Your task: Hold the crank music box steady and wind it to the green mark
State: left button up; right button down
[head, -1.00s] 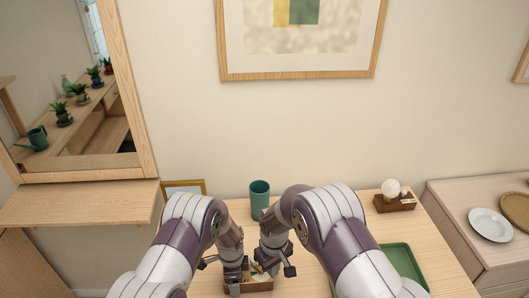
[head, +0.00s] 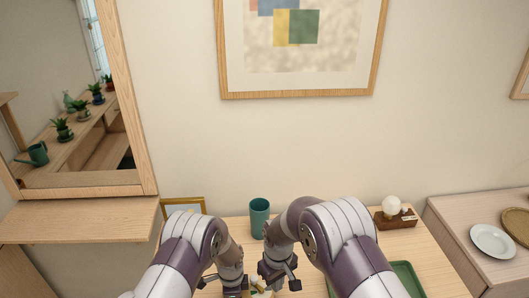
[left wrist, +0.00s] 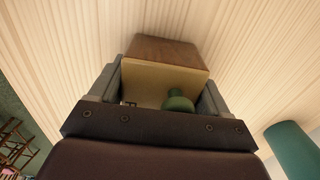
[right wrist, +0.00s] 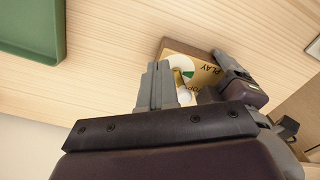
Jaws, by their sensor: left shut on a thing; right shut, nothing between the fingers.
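The music box (head: 258,292) is a small wooden box at the bottom edge of the head view, mostly hidden by my grippers. In the left wrist view my left gripper (left wrist: 158,88) is shut across the box (left wrist: 168,52), a finger on each side; a green knob (left wrist: 180,101) stands on its pale top. My right gripper (right wrist: 155,88) is shut and empty, close by a small white knob (right wrist: 184,96); contact is unclear.
A teal cup (head: 260,217) stands behind the grippers. A green tray (head: 405,272) lies to the right, and a wooden block with a white globe (head: 392,208) stands at the back right. A gold frame (head: 183,205) is behind my left arm.

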aim_at(257, 284)
notch_tip(257, 284, up, 4)
jog(key=shift+f, duration=0.25)
jog(key=s+a+f, duration=0.1)
jog(key=f, duration=0.1)
jog(key=a+f, duration=0.1)
jog(key=f, duration=0.1)
jog(key=s+a+f, duration=0.1)
jog(key=f, duration=0.1)
jog(key=shift+s+a, duration=0.15)
jog(key=shift+s, duration=0.2)
jog(key=shift+w+a, duration=0.1)
jog(key=shift+w, duration=0.5)
dwell(1.1)
jog(key=shift+w+d, duration=0.15)
jog(key=shift+d, duration=0.35)
